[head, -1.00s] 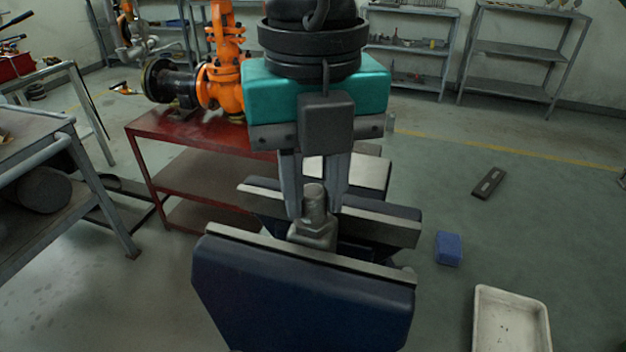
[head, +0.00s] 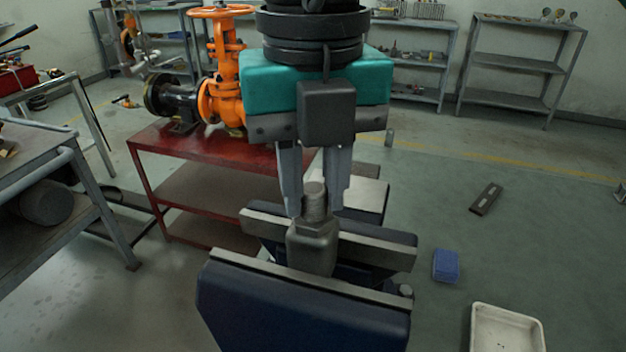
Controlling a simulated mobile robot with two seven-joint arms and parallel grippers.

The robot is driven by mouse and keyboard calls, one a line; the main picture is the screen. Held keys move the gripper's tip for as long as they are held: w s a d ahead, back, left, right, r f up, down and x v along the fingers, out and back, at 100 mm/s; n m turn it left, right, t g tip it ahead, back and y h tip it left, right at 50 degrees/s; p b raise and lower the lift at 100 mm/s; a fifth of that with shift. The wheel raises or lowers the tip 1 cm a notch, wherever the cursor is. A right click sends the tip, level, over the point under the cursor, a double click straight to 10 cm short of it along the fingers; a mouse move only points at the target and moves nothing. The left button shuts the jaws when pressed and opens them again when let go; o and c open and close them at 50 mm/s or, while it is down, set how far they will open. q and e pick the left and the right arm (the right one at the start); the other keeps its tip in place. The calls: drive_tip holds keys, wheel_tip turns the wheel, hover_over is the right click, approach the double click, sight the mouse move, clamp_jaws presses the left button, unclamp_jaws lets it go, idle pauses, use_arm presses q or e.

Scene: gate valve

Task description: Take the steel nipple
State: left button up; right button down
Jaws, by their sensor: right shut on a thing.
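The steel nipple (head: 315,207) is a grey upright piece with a narrow round upper end and a wider, faceted lower body (head: 312,247). I cannot tell whether the wider body is one part with it. My right gripper (head: 315,208) points down from above, its fingers on either side of the narrow end, shut on it. The lower body shows between the front vise jaw (head: 300,310) and the rear vise jaw (head: 365,250). Its bottom end meets the front jaw's edge in the picture, so contact is unclear. My left gripper is not in view.
A red table (head: 190,143) with an orange valve (head: 225,85) stands behind left. A grey bench (head: 35,150) is at left. A blue block (head: 446,265), white tray (head: 480,335) and dark flat bar (head: 486,198) lie at right. Shelves line the back wall.

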drive_tip(key=shift+r+p, duration=0.95)
drive_tip(key=shift+r, duration=0.85)
